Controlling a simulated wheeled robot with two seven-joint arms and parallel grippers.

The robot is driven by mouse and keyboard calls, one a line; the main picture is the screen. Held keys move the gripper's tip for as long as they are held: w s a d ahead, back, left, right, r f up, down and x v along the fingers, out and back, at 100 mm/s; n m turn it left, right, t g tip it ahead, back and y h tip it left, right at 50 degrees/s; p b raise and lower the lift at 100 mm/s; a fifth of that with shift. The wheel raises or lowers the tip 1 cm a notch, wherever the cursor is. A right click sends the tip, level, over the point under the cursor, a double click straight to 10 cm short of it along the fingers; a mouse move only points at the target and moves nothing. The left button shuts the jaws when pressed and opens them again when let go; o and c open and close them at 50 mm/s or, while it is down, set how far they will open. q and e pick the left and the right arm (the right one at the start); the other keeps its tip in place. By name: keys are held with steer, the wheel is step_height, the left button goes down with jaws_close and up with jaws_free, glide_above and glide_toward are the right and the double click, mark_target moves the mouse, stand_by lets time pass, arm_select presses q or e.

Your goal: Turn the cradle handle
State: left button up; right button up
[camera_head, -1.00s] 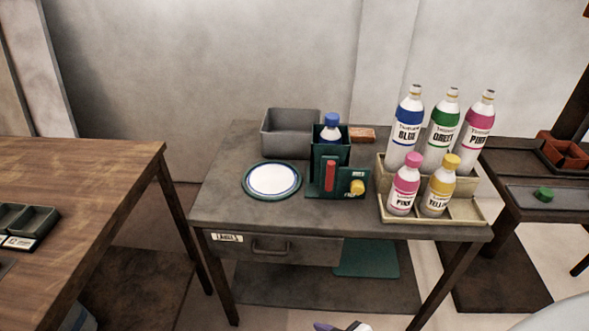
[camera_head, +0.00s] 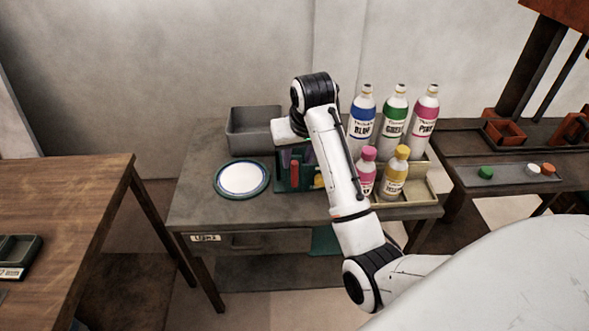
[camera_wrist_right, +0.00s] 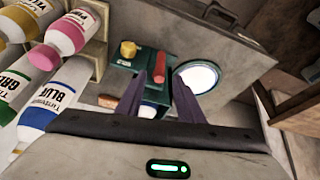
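The green cradle (camera_head: 285,182) stands on the grey table, partly hidden behind my right arm. Its upright red handle (camera_head: 295,173) shows in the head view and also in the right wrist view (camera_wrist_right: 160,65). A yellow knob (camera_wrist_right: 128,49) sits beside the handle on the cradle front. My right gripper (camera_head: 298,162) is over the cradle, with its dark purple fingers pointing down. In the right wrist view the fingers (camera_wrist_right: 168,88) are apart, with nothing clearly held. A bottle (camera_wrist_right: 148,111) in the cradle shows in part between them. My left gripper is not in view.
A white round plate (camera_head: 242,178) lies left of the cradle, and a grey bin (camera_head: 253,131) stands behind. Several bottles, including a yellow one (camera_head: 394,172), stand in a beige rack (camera_head: 418,190) close to the right of my arm. The table's front left is clear.

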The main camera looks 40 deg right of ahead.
mark_target(295, 167)
steer(key=x, duration=0.8)
steer(key=shift+f, duration=0.2)
jaws_close()
